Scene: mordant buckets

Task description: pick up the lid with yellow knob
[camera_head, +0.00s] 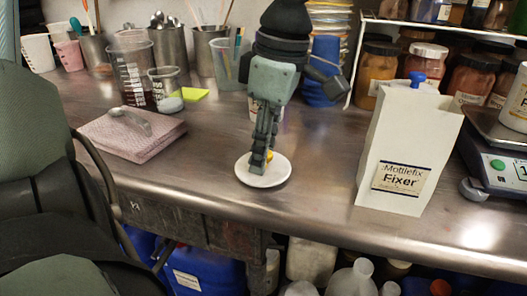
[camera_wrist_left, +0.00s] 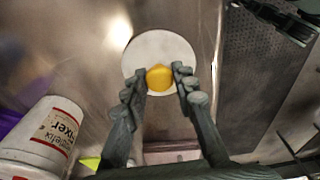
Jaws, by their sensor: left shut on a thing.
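The lid (camera_head: 279,174) is a flat white disc with a yellow knob at its middle. It is close to the front edge of the worktop in the head view; whether it touches the surface is hard to tell. My left gripper (camera_head: 262,158) points down over the lid, shut on the yellow knob, which is mostly hidden there. In the left wrist view the lid (camera_wrist_left: 160,46) shows as a white round, with the yellow knob (camera_wrist_left: 159,78) between the two fingers of my left gripper (camera_wrist_left: 160,80).
A white Fixer carton (camera_head: 408,140) stands right of the lid. A folded pink cloth (camera_head: 130,135) lies to its left. Beakers (camera_head: 132,75) and metal cups stand behind, jars (camera_head: 376,70) at back right, a scale (camera_head: 497,150) at far right. The worktop just around the lid is clear.

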